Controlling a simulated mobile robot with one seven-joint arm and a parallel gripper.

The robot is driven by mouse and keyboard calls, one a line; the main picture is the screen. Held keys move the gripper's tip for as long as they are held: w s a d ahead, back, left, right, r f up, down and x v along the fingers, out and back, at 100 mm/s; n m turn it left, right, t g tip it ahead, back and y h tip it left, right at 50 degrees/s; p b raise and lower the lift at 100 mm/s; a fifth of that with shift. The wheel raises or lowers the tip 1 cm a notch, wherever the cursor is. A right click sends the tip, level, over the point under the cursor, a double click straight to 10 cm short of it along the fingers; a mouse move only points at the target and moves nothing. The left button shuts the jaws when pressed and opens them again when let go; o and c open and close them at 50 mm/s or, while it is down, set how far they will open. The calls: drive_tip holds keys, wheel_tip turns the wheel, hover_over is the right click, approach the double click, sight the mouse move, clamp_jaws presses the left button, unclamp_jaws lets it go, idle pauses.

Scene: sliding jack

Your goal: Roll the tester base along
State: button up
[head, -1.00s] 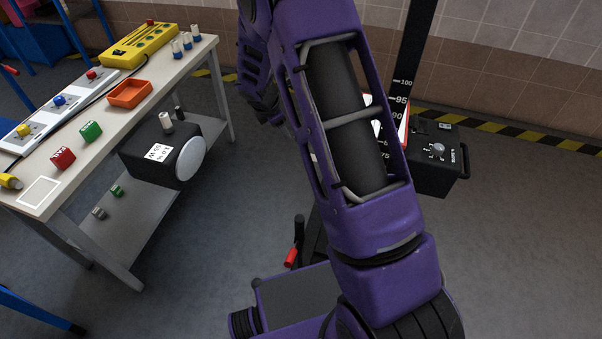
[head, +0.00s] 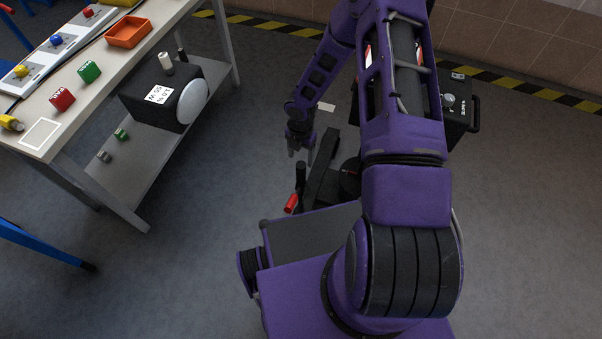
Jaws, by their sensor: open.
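The tester stands beyond my arm and is mostly hidden by it. Part of its black base (head: 322,168) shows as a long dark leg on the floor. A black upright handle with a red grip (head: 291,204) stands at the near left end of it. The tester's black control box (head: 462,125) with a knob shows right of my arm. My gripper (head: 299,152) hangs open and pointing down, left of the base and beyond the red grip. It holds nothing, and I cannot tell whether it touches the tester.
A workbench (head: 128,58) stands at the left with an orange tray (head: 128,32), coloured blocks and button boxes. A dark unit with a white disc (head: 165,98) sits below its top. A blue bar (head: 45,245) juts in at lower left. Floor at right is clear.

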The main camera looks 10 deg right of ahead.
sight(301, 172)
wheel_tip(301, 172, down, 10)
drive_tip(key=shift+f+b, duration=0.15)
drive_tip(key=shift+b, duration=0.6)
clamp_jaws()
idle(1.0)
